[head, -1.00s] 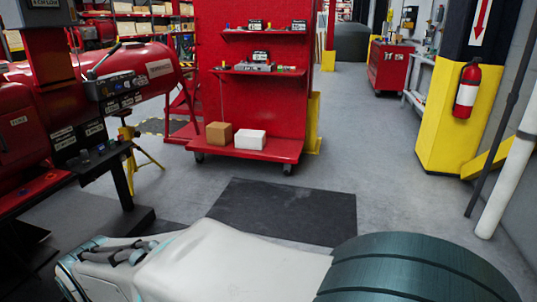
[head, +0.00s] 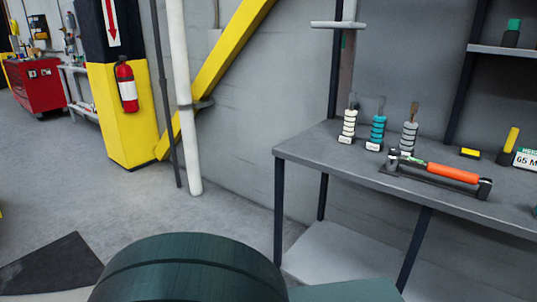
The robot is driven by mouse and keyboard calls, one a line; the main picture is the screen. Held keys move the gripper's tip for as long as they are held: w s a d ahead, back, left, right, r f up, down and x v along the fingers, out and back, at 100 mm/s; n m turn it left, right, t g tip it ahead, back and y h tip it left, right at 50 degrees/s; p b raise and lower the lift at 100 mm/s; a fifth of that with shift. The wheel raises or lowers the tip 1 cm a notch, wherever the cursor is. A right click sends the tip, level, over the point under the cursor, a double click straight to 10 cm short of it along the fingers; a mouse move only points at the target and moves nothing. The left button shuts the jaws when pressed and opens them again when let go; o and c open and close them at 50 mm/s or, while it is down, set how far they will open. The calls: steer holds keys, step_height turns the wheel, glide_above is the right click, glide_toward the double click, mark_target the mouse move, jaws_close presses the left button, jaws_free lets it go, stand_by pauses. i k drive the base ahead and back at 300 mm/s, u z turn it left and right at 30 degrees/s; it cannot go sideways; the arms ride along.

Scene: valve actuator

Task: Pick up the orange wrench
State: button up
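The orange wrench (head: 452,173) lies on the grey workbench (head: 310,147) at the right of the head view. It has a thick orange grip and dark metal ends, and rests lengthwise on a dark base near the bench's front edge. My gripper is not in view. Only a dark teal rounded part of my own arm shows at the bottom, well short of the bench.
Three ringed upright tools stand behind the wrench, with white (head: 348,123), teal (head: 377,127) and grey (head: 409,131) handles. A yellow item (head: 470,153) lies to the right. A white pipe (head: 182,100) and yellow brace (head: 225,55) stand left. The floor between is clear.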

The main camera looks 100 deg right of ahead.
mark_target(392, 163)
steer(key=z, duration=4.65)
steer(key=k, duration=0.65)
steer(key=z, duration=0.65)
steer(key=i, duration=1.4)
steer(key=u, duration=0.05)
